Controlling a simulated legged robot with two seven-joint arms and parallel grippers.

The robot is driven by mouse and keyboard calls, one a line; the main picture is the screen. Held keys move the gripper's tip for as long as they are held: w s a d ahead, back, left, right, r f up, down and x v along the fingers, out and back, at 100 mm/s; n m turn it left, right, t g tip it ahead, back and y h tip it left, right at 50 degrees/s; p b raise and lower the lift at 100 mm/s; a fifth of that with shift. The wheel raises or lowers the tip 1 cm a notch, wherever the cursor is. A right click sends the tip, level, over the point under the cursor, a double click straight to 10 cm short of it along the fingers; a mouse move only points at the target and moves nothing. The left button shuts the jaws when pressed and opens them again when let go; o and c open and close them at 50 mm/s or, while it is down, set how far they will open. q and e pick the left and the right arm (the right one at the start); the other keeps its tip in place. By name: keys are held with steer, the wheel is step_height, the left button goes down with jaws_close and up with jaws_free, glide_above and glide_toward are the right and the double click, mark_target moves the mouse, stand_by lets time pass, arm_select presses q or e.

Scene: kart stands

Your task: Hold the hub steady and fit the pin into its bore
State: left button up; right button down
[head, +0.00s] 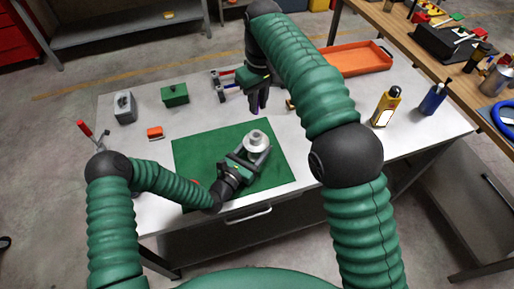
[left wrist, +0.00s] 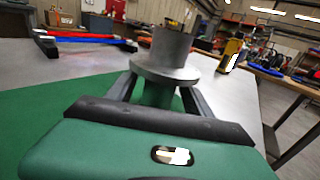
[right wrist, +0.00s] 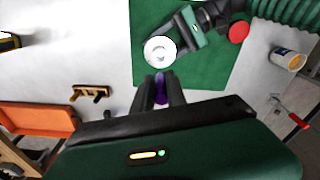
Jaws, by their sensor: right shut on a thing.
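The hub (head: 257,140), a pale grey metal piece with a wide flange and a raised round top, stands upright on the green mat (head: 200,150). It also shows in the left wrist view (left wrist: 165,60) and from above in the right wrist view (right wrist: 158,52). My left gripper (head: 247,154) is low at the hub, its spread fingers (left wrist: 160,98) on either side below the flange; finger contact is unclear. My right gripper (head: 257,106) is shut on the purple pin (right wrist: 161,88), above the table behind the hub. The pin's upper part is hidden between the fingers; the hub's bore is not clear.
A rack with red and blue bars (head: 224,86) and a wooden block (head: 290,104) are near the right gripper. An orange tray (head: 362,58), a yellow bottle (head: 385,107) and a blue bottle (head: 432,99) stand right. A green box (head: 174,94) and a grey block (head: 124,106) stand left.

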arm_select(q)
steer(key=shift+a, duration=0.45)
steer(key=c, duration=0.5)
arm_select(e)
steer(key=shift+a, duration=0.55)
arm_select(q)
steer(key=shift+c, duration=1.2)
steer(key=shift+d, duration=0.45)
steer(key=c, duration=0.4)
arm_select(e)
steer(key=shift+d, duration=0.5)
arm_select(q)
steer(key=shift+d, duration=0.2)
jaws_close()
steer(key=shift+a, duration=0.45)
steer(key=shift+d, duration=0.15)
arm_select(e)
step_height(320, 180, down, 7)
steer(key=m, duration=0.1)
steer(key=shift+w+d, duration=0.15)
steer(key=shift+d, duration=0.1)
steer(key=shift+r, duration=0.1)
